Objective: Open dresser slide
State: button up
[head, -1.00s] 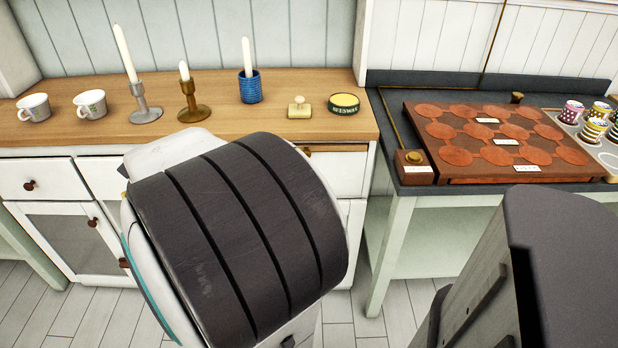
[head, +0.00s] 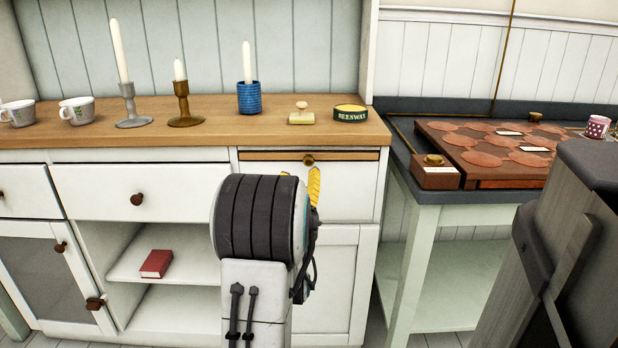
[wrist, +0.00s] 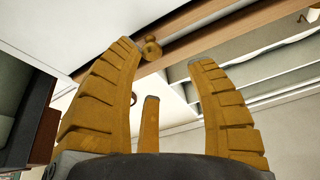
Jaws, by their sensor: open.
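The dresser's slide (head: 262,155) is a thin wooden strip with a small brass knob (head: 308,160), set just under the countertop above a white drawer front. It looks flush with the dresser front. My gripper (head: 314,186) is just below the knob in the head view, with its yellow fingers partly hidden behind my own wrist. In the wrist view my gripper (wrist: 164,54) is open, its yellow fingers spread apart. The brass knob (wrist: 151,47) appears beyond the fingertips, between them and closer to the left finger. I cannot tell whether a finger touches it.
The wooden countertop (head: 205,140) holds cups, candlesticks, a blue candle holder (head: 249,98), a stamp (head: 301,115) and a beeswax tin (head: 350,113). A red book (head: 156,264) lies on the open shelf. A grey-topped table (head: 480,197) stands to the right.

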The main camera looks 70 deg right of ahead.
aim_at(309, 161)
jog(key=d+b, duration=0.1)
jog(key=d, duration=0.1)
jog(key=d+r+b, duration=0.1)
jog(key=d+b, duration=0.1)
jog(key=shift+d+r, duration=0.1)
jog(key=shift+d, duration=0.15)
jog(key=shift+x, duration=1.3)
jog(key=shift+o, duration=0.2)
jog(key=shift+r, duration=0.15)
jog(key=shift+s, duration=0.1)
jog(key=c, duration=0.8)
jog(key=shift+a+r, duration=0.1)
grip_shut()
jog(key=shift+r, duration=0.1)
